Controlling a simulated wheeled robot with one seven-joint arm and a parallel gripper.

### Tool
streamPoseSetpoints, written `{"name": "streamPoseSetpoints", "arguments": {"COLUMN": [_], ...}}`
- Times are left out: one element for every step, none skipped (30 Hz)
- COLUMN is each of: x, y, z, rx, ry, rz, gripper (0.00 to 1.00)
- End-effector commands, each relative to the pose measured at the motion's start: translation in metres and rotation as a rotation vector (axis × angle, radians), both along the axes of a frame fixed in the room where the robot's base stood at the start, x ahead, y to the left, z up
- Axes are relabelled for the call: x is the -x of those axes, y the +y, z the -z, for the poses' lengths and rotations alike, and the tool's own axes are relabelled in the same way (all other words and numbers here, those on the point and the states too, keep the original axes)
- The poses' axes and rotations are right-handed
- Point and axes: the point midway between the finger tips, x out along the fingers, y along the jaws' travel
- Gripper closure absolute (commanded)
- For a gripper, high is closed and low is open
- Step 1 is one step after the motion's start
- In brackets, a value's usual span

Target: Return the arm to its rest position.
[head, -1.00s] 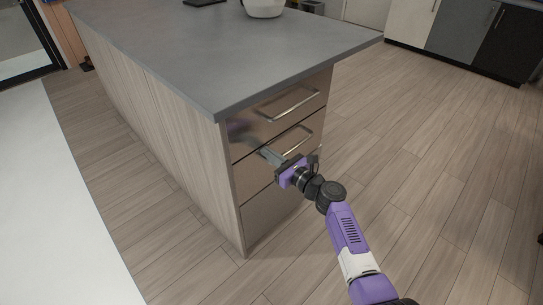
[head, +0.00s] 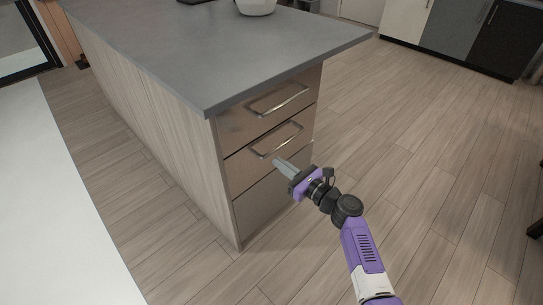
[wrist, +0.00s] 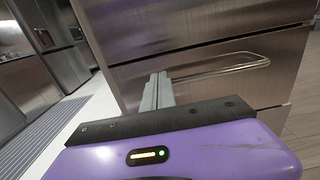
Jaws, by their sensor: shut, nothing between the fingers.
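My gripper (head: 279,164) is purple and black with grey fingers, on my purple and white arm. Its fingers are together with nothing between them. It is in front of the drawer end of the island, just below the middle drawer's handle (head: 275,140) in the head view. In the wrist view the closed fingers (wrist: 157,92) point toward the drawer fronts, and a long bar handle (wrist: 225,68) runs to their right. I cannot tell whether the fingertips touch the drawer front.
The island has a grey countertop (head: 215,50) overhanging several drawers, all flush. A white bowl (head: 256,7) stands on top. A white surface (head: 50,210) lies at the left. Wood floor (head: 430,190) is open to the right. Cabinets (head: 455,35) stand at the back right.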

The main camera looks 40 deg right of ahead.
Motion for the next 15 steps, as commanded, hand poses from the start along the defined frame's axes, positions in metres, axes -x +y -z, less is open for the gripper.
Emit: {"name": "streamPoseSetpoints", "arguments": {"x": [0.01, 0.015, 0.021, 0.025, 0.028, 0.032, 0.035, 0.037, 0.039, 0.041, 0.042, 0.042, 0.043, 0.043, 0.043], "y": [0.0, 0.0, -0.001, -0.001, -0.001, -0.001, -0.001, -0.002, -0.002, -0.002, -0.002, -0.002, -0.002, -0.002, -0.002], "z": [-0.001, -0.001, -0.001, -0.001, -0.001, -0.001, 0.0, 0.0, 0.0, 0.0, 0.0, -0.001, -0.001, -0.001, -0.001], "rx": [-0.001, -0.001, 0.0, -0.001, 0.0, -0.001, -0.001, -0.001, -0.001, 0.0, 0.0, 0.0, 0.0, 0.0, 0.0], "ry": [0.001, 0.001, 0.001, 0.001, 0.0, 0.0, 0.0, 0.0, 0.0, 0.0, -0.001, -0.001, -0.001, -0.001, -0.001], "rz": [0.001, 0.001, 0.002, 0.002, 0.001, 0.001, 0.001, 0.001, 0.001, 0.001, 0.001, 0.001, 0.0, 0.0, 0.0], "gripper": [1.0, 1.0, 1.0, 1.0, 1.0, 1.0, 1.0, 1.0, 1.0, 1.0, 1.0, 1.0, 1.0, 1.0, 1.0]}}
